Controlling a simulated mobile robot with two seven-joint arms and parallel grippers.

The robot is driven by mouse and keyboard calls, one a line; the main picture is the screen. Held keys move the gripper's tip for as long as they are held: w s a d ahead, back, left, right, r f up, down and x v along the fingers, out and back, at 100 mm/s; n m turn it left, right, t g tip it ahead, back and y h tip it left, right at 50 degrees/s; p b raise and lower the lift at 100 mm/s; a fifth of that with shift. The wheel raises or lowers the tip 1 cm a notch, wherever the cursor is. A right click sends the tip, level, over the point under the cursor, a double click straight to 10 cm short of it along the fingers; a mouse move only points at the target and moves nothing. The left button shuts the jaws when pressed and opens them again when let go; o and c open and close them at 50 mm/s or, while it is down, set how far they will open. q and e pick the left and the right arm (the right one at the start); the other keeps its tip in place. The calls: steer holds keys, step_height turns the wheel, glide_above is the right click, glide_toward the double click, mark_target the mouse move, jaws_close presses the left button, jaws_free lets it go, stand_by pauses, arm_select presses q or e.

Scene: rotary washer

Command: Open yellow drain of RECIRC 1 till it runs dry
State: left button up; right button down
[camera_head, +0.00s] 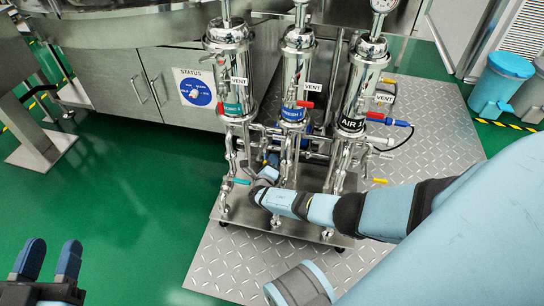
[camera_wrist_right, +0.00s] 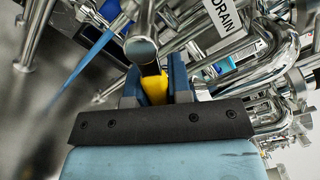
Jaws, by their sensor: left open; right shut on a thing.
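The RECIRC 1 housing (camera_head: 232,108) is the leftmost of three upright steel filter housings, with a green band. My right gripper (camera_head: 258,177) is low among the pipes between this housing and the middle one. In the right wrist view the right gripper (camera_wrist_right: 153,82) is shut on a yellow handle (camera_wrist_right: 155,90), its fingers on either side. An open steel pipe end (camera_wrist_right: 140,48) sits just in front of the handle; I see no water coming from it. A DRAIN tag (camera_wrist_right: 223,14) is behind. My left gripper (camera_head: 48,268) is open and empty at the lower left.
The FRESH 1 housing (camera_head: 294,112) and AIR 1 housing (camera_head: 356,115) stand to the right. Another yellow handle (camera_head: 380,181) and a teal handle (camera_head: 240,181) stick out low on the rack. Tread plate (camera_head: 225,262) lies beneath. Green floor (camera_head: 120,200) at left is clear.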

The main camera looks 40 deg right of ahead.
steer(key=shift+w+f+m, duration=0.1)
steer(key=shift+f+m, duration=0.05)
steer(key=shift+m, duration=0.35)
arm_select(q)
steer(key=shift+r, duration=0.1)
steer(key=shift+r, duration=0.1)
arm_select(e)
steer(key=c, duration=1)
jaws_free()
steer(key=shift+c, duration=0.2)
